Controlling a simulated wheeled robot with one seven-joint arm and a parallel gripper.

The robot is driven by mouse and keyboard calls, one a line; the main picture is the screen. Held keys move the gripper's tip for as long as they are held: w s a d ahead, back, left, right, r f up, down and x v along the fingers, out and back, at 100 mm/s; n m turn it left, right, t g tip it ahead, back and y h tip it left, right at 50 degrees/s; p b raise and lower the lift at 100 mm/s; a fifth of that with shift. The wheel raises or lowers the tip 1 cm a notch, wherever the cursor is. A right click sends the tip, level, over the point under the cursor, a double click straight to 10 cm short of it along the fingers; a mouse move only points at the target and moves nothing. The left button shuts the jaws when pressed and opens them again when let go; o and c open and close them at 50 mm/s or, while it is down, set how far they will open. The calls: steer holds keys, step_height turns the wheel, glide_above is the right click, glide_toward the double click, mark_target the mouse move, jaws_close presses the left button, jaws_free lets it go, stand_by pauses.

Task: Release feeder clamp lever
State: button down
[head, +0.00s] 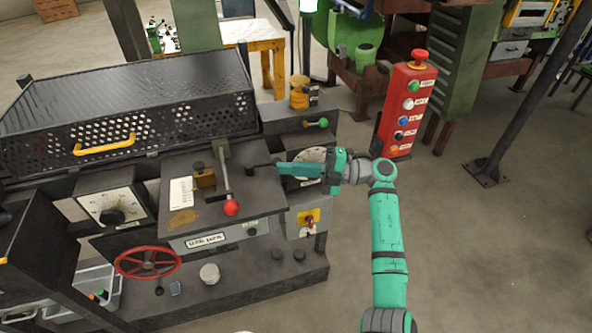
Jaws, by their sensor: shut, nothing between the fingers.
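A lever with a grey rod and a red ball knob (231,208) stands on the dark machine top, its rod running up to a grey block at the back. I cannot read any label that names it as the feeder clamp lever. A second, short lever with a green knob (323,122) sits on the housing farther back right. My gripper (254,168) reaches in from the right over the machine top, pointing left. It is shut and empty, to the right of the red-knobbed lever's rod. I cannot tell whether its tips touch anything.
A perforated black guard with a yellow handle (104,146) covers the machine's left. A red handwheel (147,262) is at the front. A red button post (405,110) stands close behind my arm. A dial partly shows behind my gripper.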

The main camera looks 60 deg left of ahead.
steer(key=shift+w+a+r+m+t+y, duration=0.15)
steer(key=shift+w+a+m+t+y, duration=0.2)
steer(key=shift+w+a, duration=0.4)
steer(key=shift+w+d, duration=0.3)
steer(key=shift+w, duration=0.05)
steer(key=d+v, duration=0.1)
steer(key=v, duration=0.8)
steer(key=shift+f+n+g+h, duration=0.25)
steer(key=shift+n+g+h, duration=0.2)
steer(key=shift+d, duration=0.15)
steer(key=shift+s+f, duration=0.1)
steer(key=shift+s, duration=0.1)
